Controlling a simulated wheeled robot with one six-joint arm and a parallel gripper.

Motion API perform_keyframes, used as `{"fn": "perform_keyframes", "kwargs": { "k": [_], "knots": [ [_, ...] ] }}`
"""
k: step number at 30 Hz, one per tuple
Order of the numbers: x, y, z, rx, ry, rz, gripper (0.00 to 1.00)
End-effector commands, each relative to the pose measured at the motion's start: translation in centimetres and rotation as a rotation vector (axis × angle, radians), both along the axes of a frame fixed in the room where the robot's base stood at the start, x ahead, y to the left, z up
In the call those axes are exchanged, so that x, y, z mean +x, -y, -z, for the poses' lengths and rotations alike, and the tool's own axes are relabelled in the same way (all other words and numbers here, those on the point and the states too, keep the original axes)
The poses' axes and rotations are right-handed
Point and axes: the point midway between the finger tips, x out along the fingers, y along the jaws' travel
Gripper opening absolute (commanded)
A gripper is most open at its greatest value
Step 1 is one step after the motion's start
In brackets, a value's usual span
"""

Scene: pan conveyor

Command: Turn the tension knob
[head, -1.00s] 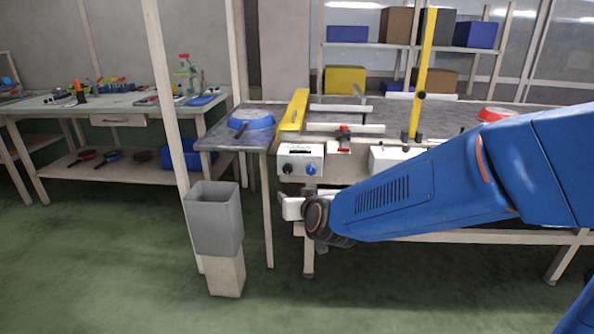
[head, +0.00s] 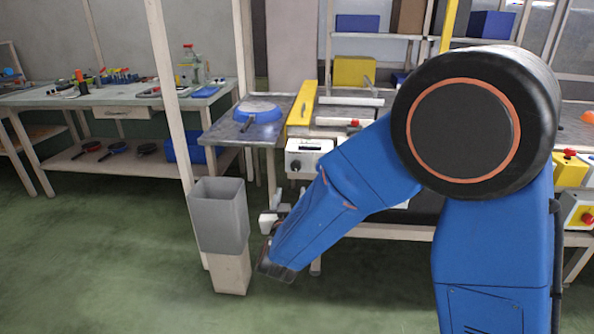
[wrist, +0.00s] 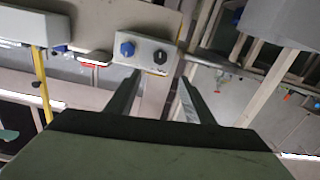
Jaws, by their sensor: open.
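A white control box (head: 300,148) is mounted at the front left end of the conveyor. In the wrist view the box (wrist: 144,43) shows a blue knob (wrist: 127,48) and a black knob (wrist: 160,56). I cannot read which one is the tension knob. In the head view my arm hides part of the box, including the blue knob. My gripper (wrist: 160,78) is open and empty, its two fingers pointing towards the box and apart from both knobs. In the head view my gripper (head: 270,222) is below the box, mostly behind my arm.
A grey bin (head: 218,222) on a wooden stand is close left of my gripper. A blue pan (head: 258,112) lies on the side table. The floor in front is clear.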

Motion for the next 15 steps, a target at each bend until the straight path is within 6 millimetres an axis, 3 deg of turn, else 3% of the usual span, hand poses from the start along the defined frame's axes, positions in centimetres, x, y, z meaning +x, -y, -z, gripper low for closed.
{"fn": "perform_keyframes", "kwargs": {
  "k": [15],
  "knots": [
    [9.1,0.2,0.0,0.001,-0.002,0.002,0.48]
  ]
}}
